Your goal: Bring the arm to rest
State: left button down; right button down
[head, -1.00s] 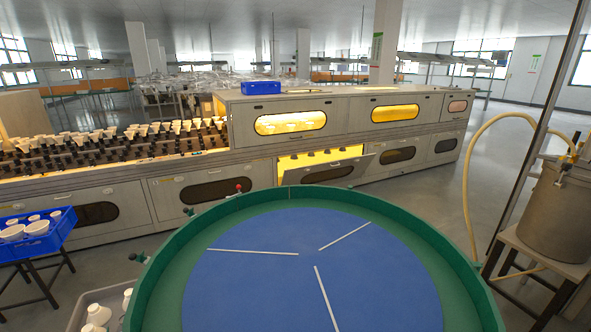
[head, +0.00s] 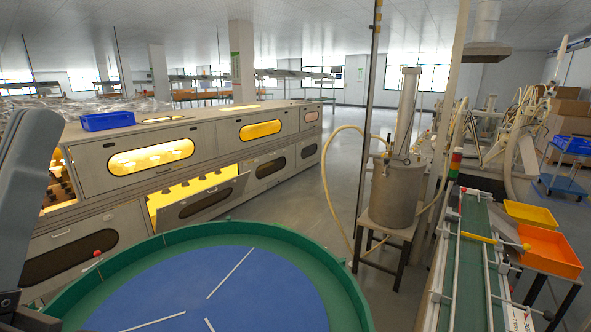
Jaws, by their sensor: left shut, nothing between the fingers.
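My left arm (head: 28,170) shows as a grey link along the left edge of the head view. My left gripper (head: 20,314) is at the bottom left corner, mostly cut off by the picture edge. It is shut and empty, beside the green rim of the round table (head: 262,232). My right gripper and right arm are not in view.
The round table's blue top (head: 215,290) carries white strips and looks clear. A long grey cabinet (head: 215,137) with lit windows and an open flap stands behind. A metal tank (head: 396,190) and a green conveyor (head: 470,270) stand right, beside orange and yellow bins (head: 550,250).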

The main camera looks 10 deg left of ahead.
pick_arm(q)
notch_tip(320, 180, up, 36)
jog(key=w+g+h+p, duration=0.1)
jog(key=w+p, duration=0.1)
jog(key=p, duration=3.6)
jog(key=shift+d, duration=0.2)
